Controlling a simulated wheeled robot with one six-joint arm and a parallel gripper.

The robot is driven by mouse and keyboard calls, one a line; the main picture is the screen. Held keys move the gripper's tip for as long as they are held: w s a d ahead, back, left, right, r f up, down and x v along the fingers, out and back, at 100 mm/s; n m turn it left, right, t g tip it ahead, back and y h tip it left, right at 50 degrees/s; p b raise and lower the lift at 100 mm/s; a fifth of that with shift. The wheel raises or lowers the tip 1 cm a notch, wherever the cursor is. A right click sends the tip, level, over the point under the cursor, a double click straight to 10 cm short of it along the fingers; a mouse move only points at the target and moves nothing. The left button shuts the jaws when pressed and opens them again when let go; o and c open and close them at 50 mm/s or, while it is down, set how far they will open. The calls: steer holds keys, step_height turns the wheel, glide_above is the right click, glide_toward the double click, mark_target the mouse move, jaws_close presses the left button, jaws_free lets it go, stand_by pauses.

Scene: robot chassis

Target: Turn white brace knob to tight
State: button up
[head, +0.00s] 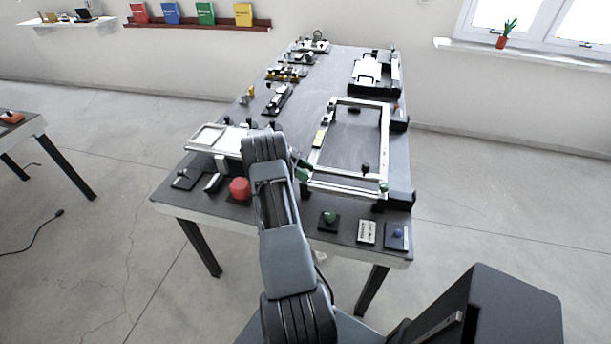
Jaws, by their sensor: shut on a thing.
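My arm (285,255) reaches from the bottom of the head view over the near part of the table, its bent upper end near the left side of a large white frame (349,188). My gripper is hidden behind this arm, so its fingers and what they hold do not show. I cannot pick out a white brace knob for certain. The white frame lies on the table with small dark knobs on it, one standing on its near bar (365,168). Green parts (303,173) show beside my arm at its near left corner.
The dark table (310,95) carries a red knob (239,188), a green knob on a plate (329,218), a blue knob (398,233) and a white tray-like fixture (208,136). Several small fixtures line the far left edge. A white device (368,70) stands far right.

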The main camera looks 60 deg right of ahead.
steer(key=m+y+p, duration=0.2)
steer(key=shift+r+y, duration=0.3)
steer(key=shift+y, duration=0.1)
steer(key=m+y+p, duration=0.1)
steer(key=p, duration=0.2)
steer(key=shift+m+y, duration=0.3)
steer(key=shift+f+m+y+p, duration=0.1)
steer(key=shift+m+y+p, duration=0.2)
steer(key=shift+p, duration=0.25)
steer(key=shift+f, duration=0.15)
steer(key=o, duration=0.9)
